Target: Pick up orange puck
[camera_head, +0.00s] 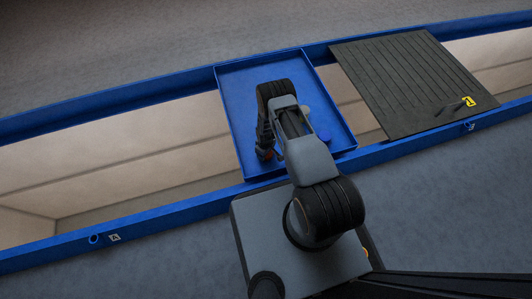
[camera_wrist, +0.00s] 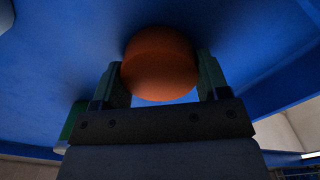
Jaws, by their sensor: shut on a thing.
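The orange puck (camera_wrist: 159,64) is between the two fingers of my gripper (camera_wrist: 160,82) in the wrist view, with a finger against each side. My gripper is shut on it. In the head view a small bit of orange (camera_head: 268,154) shows at the end of my arm, over the blue tray (camera_head: 236,88). Most of the puck is hidden there by my gripper. Whether the puck touches the tray floor or hangs just above it, I cannot tell.
A pale grey round piece (camera_head: 305,111) and a blue one (camera_head: 323,135) lie in the tray, partly hidden by my arm. A dark ribbed board (camera_head: 390,75) with a yellow-marked piece (camera_head: 467,101) lies right. Blue rails edge the open trough.

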